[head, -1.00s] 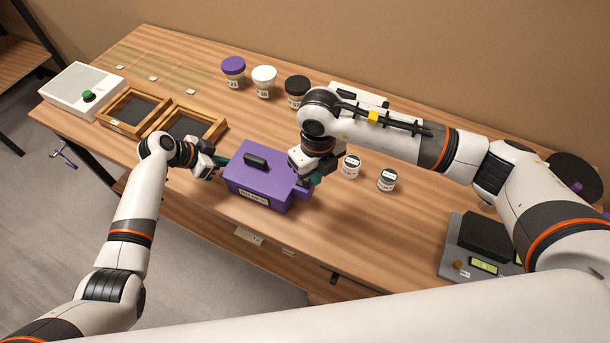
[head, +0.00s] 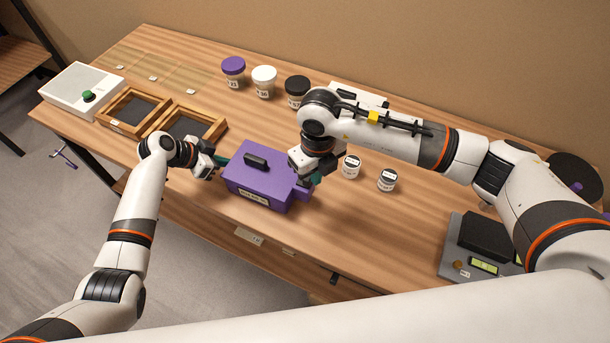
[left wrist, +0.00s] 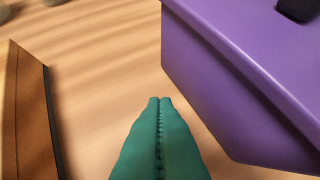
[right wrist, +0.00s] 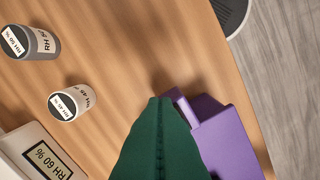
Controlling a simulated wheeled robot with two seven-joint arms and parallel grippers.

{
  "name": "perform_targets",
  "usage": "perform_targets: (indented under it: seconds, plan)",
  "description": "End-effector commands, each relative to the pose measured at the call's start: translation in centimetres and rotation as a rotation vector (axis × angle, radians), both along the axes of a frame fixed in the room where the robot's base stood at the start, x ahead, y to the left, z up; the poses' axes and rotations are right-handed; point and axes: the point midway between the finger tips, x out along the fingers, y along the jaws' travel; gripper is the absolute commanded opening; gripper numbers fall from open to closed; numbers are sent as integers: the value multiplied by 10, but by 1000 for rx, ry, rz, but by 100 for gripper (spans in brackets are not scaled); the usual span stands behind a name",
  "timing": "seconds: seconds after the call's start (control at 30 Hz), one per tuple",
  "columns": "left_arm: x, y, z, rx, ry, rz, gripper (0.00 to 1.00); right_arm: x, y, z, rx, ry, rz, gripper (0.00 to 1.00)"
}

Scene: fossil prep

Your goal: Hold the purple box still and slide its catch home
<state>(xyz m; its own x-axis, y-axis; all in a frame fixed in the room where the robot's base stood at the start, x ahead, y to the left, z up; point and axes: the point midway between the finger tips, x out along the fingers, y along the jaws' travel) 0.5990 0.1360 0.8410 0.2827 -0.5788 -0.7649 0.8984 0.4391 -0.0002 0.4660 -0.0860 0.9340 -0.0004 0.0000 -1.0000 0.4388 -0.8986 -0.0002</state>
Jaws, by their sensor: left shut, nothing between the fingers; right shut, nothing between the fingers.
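The purple box (head: 248,182) with a black handle (head: 256,160) on its lid and a label on its front stands upright near the table's front edge. A small purple block (head: 301,194), apparently the catch, sticks out at its right end. My left gripper (head: 221,161) is shut and empty at the box's left end; in the left wrist view its green fingertips (left wrist: 160,99) are close beside the box wall (left wrist: 225,85). My right gripper (head: 313,182) is shut and empty at the right end; in the right wrist view its fingertips (right wrist: 162,100) are beside purple parts (right wrist: 225,140). Contact is unclear at both.
Two wooden trays (head: 158,128) lie left of the box. Jars with purple (head: 233,66), white (head: 264,75) and black lids stand behind. Two small jars (head: 387,180) stand to the right, then a scale (head: 455,262). The table front between box and scale is clear.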

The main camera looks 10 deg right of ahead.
Motion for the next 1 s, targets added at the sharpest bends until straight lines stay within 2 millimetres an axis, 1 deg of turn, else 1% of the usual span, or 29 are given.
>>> perform_targets:
  seconds: [0.4, 1.0]
  plan:
    - [0, 0, 0, 0, 0, 0, 0, 0, 0, 0, 0, 0, 0, 0]
    - [-4, -7, 0, 0, 1, -1, 0, 0, 0, 0, 0, 0, 0, 0]
